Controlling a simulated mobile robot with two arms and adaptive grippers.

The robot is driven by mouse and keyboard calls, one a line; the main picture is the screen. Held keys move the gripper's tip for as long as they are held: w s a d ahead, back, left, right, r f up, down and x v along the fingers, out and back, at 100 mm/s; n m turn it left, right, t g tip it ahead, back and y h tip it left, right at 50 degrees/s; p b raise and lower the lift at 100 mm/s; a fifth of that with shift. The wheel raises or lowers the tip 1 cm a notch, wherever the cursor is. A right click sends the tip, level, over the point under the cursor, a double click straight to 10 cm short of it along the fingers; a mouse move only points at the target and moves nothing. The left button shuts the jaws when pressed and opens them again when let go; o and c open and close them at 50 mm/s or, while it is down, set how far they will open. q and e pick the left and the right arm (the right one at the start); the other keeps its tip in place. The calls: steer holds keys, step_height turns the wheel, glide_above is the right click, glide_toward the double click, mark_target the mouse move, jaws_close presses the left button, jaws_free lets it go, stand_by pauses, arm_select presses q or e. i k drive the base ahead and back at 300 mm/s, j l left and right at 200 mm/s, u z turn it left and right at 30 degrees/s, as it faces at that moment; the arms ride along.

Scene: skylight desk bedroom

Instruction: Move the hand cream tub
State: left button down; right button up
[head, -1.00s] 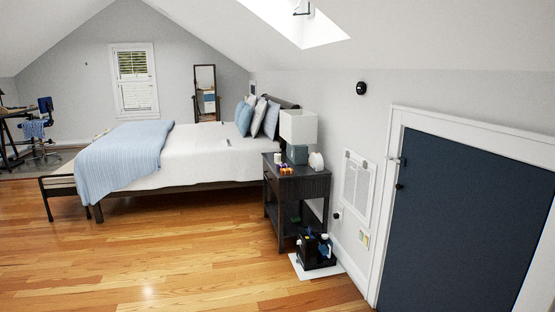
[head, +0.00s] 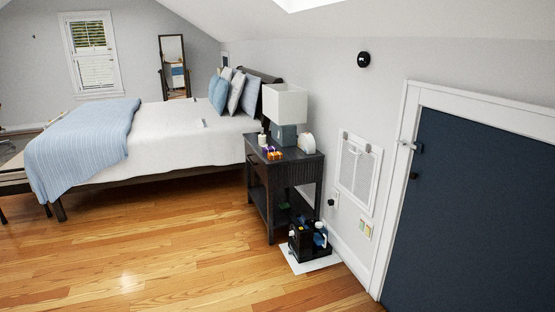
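I cannot pick out the hand cream tub with certainty at this distance. Small items stand on the dark nightstand (head: 298,161) beside the bed: a small white container (head: 262,139) near its left edge, and small orange and purple items (head: 272,153) near its front. A white rounded object (head: 307,143) stands at the right of the top. Neither of my grippers shows in the head view.
A lamp (head: 285,104) stands on the nightstand. A black caddy (head: 302,247) with bottles stands on a white mat (head: 288,259) on the floor. The bed (head: 165,146) is at left, a dark blue door (head: 480,215) at right. The wooden floor (head: 150,265) in front is clear.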

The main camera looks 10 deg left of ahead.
mark_target(262, 141)
steer(key=i+j+u, duration=0.35)
steer(key=i, duration=0.25)
steer(key=i+j+u, duration=0.3)
steer(key=i, duration=0.3)
steer(key=i+u, duration=0.35)
steer(key=i, duration=0.3)
steer(key=i+j+z, duration=0.15)
steer(key=i+z, duration=0.25)
steer(key=i, duration=0.3)
steer(key=i+j+z, duration=0.45)
steer(key=i, duration=0.2)
steer(key=i+j+z, duration=0.4)
steer(key=i+j, duration=0.1)
steer(key=i, duration=0.1)
